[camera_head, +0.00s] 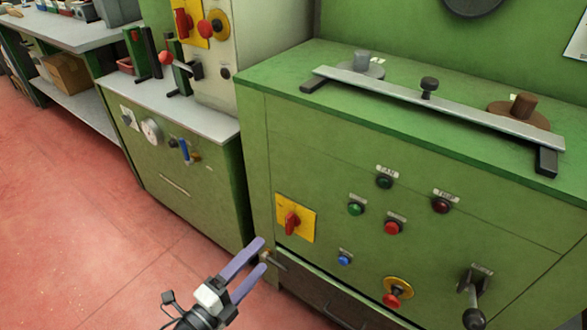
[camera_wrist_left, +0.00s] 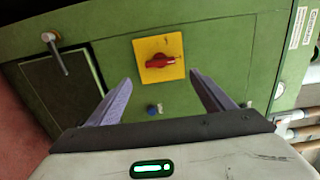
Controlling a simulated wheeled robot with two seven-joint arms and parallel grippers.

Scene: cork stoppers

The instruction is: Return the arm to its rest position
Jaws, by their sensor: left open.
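My left gripper (camera_head: 262,255) is low in the head view, in front of the green cabinet (camera_head: 340,155). Its two purple fingers are apart with nothing between them. In the left wrist view the gripper (camera_wrist_left: 160,78) faces the cabinet front, with the yellow plate and red rotary switch (camera_wrist_left: 158,61) beyond its fingers. A brown stopper-like cylinder (camera_head: 523,105) stands on a brown disc at the cabinet top's right. A grey cylinder (camera_head: 361,62) stands on a grey disc at the top's back left. My right gripper is not in view.
A flat metal bar (camera_head: 400,92) with a black knob (camera_head: 429,86) spans the cabinet top. A black-handled lever (camera_head: 475,295) sticks out at the front right. Pipes (camera_wrist_left: 304,132) show at the wrist view's right edge. The red floor (camera_head: 100,220) at left is clear.

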